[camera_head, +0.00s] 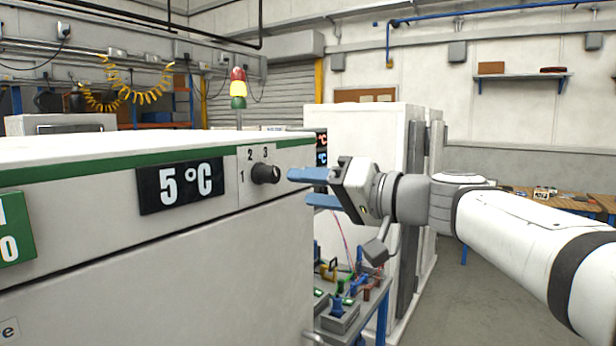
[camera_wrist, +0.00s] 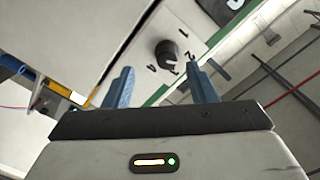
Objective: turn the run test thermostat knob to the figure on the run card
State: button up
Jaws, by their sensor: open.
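The thermostat knob (camera_head: 265,174) is a black round knob on the white cabinet's front panel, with figures 1, 2 and 3 showing around it in the head view. In the wrist view the knob (camera_wrist: 168,52) lies beyond the fingertips, with 1, 2, 3 and 4 around it. Its pointer setting is too small to read surely. My gripper (camera_head: 306,188) has two blue fingers apart and empty, to the right of the knob. In the wrist view my gripper (camera_wrist: 158,70) has its fingers on either side below the knob, apart from it. I cannot make out a run card.
A black display (camera_head: 181,185) reads 5 °C left of the knob. A green sign (camera_head: 14,232) is cut off at the left edge. A bench with coloured fittings (camera_head: 345,310) stands below my gripper. A tall white cabinet (camera_head: 375,135) stands behind it.

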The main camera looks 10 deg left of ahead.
aim_at(275, 178)
jog(key=p+x, duration=0.1)
jog(key=x, duration=0.2)
jog(key=r+p+x, duration=0.1)
jog(key=x, duration=0.2)
jog(key=shift+w+a+r, duration=0.15)
jog(key=shift+a+r, duration=0.05)
jog(key=shift+a, duration=0.15)
jog(key=shift+w+a+f, duration=0.1)
jog(key=shift+w+a, duration=0.15)
jog(key=shift+a, duration=0.35)
jog(key=shift+c, duration=0.5)
jog(key=c, duration=0.9)
